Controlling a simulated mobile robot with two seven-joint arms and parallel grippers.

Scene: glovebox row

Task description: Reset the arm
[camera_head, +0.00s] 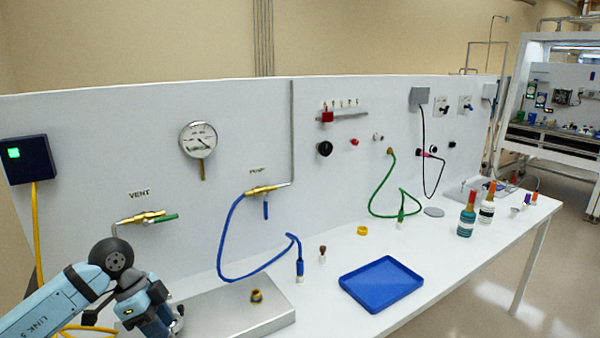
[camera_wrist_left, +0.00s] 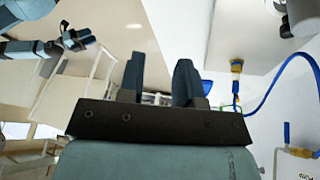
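My left arm (camera_head: 85,288), light blue with dark joints, comes in at the lower left in the head view. It is bent near the vent valve and the steel plate's left end; its fingers are not clear there. In the left wrist view my left gripper (camera_wrist_left: 160,57) shows two dark fingers apart with nothing between them. That view looks upside down. A light blue arm with a dark gripper (camera_wrist_left: 78,38), apparently my right one, shows at its upper left; it is too small to tell if it is open. My right arm is not in the head view.
The vent valve (camera_head: 140,217) and pump valve (camera_head: 265,189) are on the white panel. A blue hose (camera_head: 222,245) hangs to the bench. A brass fitting (camera_head: 256,296) sits on the steel plate (camera_head: 225,318). The blue tray (camera_head: 381,284) is empty; bottles (camera_head: 467,218) stand farther right.

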